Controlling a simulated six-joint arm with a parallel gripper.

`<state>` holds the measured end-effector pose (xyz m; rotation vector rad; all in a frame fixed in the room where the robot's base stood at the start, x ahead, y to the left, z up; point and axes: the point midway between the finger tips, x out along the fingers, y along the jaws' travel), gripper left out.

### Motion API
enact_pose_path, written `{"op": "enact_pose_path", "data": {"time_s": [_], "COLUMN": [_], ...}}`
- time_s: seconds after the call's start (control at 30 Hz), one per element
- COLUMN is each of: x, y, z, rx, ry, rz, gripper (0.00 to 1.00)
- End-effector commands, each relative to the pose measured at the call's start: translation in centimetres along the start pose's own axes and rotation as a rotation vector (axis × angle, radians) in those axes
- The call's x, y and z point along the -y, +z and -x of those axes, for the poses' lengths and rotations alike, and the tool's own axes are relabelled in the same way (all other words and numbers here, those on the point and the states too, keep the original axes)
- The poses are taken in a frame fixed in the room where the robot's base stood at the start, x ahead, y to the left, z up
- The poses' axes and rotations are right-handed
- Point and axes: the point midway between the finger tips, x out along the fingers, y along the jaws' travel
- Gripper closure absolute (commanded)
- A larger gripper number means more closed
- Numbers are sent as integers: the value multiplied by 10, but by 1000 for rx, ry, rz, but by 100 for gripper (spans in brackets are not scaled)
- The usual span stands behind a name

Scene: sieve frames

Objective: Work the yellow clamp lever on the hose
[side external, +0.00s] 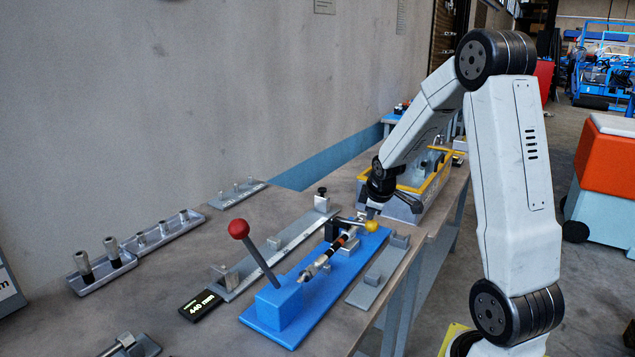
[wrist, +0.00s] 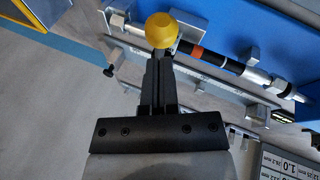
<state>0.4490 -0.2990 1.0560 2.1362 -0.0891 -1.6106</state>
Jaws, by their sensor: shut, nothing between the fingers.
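The yellow clamp lever shows as a round yellow knob (side external: 372,226) at the far end of the blue fixture plate (side external: 318,307). In the wrist view the knob (wrist: 161,29) sits just beyond my fingertips. My gripper (side external: 371,212) is shut and empty, pointing down close by the knob. In the wrist view the closed fingers (wrist: 158,62) partly overlap the knob's lower edge; I cannot tell whether they touch it. The black hose (side external: 338,245) with an orange band and metal end fittings lies along the fixture. The lever's arm is mostly hidden.
A red-knobbed lever (side external: 239,229) stands on the blue block (side external: 280,304) at the plate's near end. Grey rails lie on both sides. A yellow-rimmed bin (side external: 432,187) stands behind my gripper. Bare bench lies to the left, before trays of fittings (side external: 103,268).

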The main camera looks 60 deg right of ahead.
Motion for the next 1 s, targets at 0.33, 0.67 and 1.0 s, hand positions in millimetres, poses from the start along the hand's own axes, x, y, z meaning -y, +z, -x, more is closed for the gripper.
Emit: {"op": "enact_pose_path", "data": {"time_s": [0.33,0.67,1.0], "x": [9,11,12], "y": [12,14,14], "z": [-13,-15,-14], "rx": [1,3,5], "ry": [-1,-4,-6], "rz": [-1,-1,0], "gripper": [100,100,100]}}
